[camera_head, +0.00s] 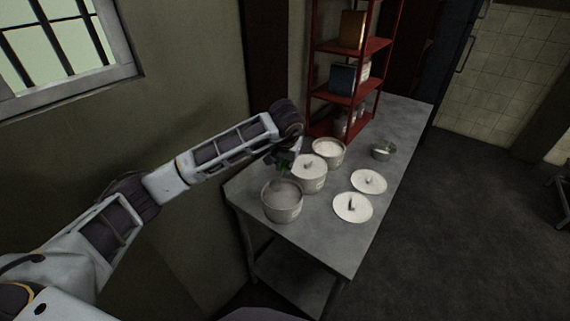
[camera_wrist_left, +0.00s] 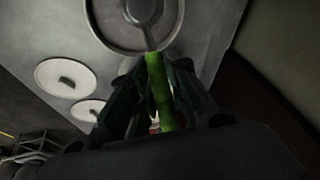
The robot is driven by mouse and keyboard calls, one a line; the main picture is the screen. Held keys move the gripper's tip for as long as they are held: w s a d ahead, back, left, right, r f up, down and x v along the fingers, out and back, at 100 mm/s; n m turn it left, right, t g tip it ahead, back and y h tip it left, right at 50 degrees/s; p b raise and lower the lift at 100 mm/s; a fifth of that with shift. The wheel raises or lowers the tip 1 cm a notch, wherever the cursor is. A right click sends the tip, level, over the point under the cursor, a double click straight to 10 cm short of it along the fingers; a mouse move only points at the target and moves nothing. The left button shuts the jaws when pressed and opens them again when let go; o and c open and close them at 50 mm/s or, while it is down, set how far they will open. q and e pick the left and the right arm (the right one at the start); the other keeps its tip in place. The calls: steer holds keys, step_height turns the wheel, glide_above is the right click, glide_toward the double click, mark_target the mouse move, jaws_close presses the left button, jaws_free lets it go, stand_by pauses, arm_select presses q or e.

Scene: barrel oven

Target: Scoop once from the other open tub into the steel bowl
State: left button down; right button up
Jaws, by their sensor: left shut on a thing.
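The near open tub (camera_head: 282,208) has greyish contents and stands at the front left corner. The other open tub (camera_head: 328,149) holds something white and stands toward the shelf. The steel bowl (camera_head: 383,149) is at the right.
Two loose white lids, one farther (camera_head: 369,179) and one nearer (camera_head: 352,209), lie right of the tubs on the grey table (camera_head: 330,245). A red shelf (camera_head: 345,98) rises at the back left. The wall (camera_head: 200,100) runs close along the left.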

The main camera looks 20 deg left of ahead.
arm_select(q)
steer(key=shift+f, duration=0.1)
arm_select(e)
steer(key=shift+w, duration=0.15)
